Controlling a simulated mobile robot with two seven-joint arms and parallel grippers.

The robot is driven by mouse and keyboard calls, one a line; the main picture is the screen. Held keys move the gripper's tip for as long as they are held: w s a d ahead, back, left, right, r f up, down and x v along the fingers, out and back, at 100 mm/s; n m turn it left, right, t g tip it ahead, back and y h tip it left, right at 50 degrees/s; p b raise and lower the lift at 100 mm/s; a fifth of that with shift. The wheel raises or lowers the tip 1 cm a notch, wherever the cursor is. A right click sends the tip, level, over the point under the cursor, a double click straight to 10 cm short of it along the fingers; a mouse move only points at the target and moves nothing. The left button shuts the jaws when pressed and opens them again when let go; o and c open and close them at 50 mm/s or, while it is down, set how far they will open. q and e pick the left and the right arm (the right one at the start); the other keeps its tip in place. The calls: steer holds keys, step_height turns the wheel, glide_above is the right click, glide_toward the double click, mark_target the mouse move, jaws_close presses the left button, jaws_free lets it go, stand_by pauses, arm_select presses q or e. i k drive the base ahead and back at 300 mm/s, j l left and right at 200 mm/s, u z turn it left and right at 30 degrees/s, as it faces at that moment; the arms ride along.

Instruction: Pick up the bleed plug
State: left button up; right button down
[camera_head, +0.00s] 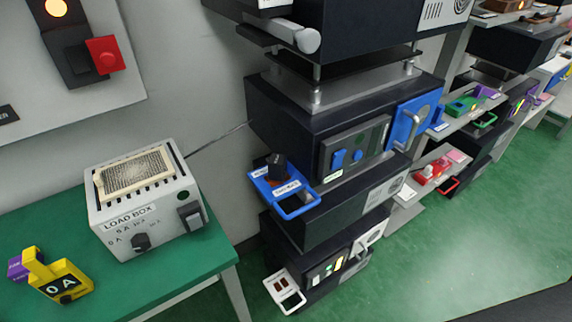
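No item is readable as the bleed plug, so I cannot tell which one it is. A dark, blocky piece (277,167) stands upright on a blue tray (293,211) with a loop handle, which sticks out from the middle cabinet; the tray's labels are too small to read surely. On the green bench a yellow device (58,278) marked "0 A" lies with a purple piece (17,267) beside or behind it. Neither of my grippers is in view.
A grey load box (145,215) with a knob and switch stands on the green bench (75,222). Dark cabinets (300,110) are stacked at the centre. Shelves with coloured parts line the right. Green floor (470,240) is clear at lower right.

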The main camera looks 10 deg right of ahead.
mark_target(277, 163)
steer(key=l+u, duration=0.3)
steer(key=u, duration=0.2)
steer(key=l+u, duration=0.3)
steer(key=u, duration=0.15)
steer(key=k+l+u, duration=0.2)
steer(key=l, duration=0.25)
steer(key=l+u, duration=0.2)
steer(key=l, duration=0.25)
steer(key=k+l, duration=0.15)
steer(key=l, duration=0.2)
steer(key=k+l, duration=0.15)
steer(key=l, duration=0.2)
steer(key=k+l, duration=0.15)
steer(key=l, duration=0.2)
steer(key=k+l, duration=0.15)
steer(key=l, duration=0.25)
steer(key=u, duration=0.05)
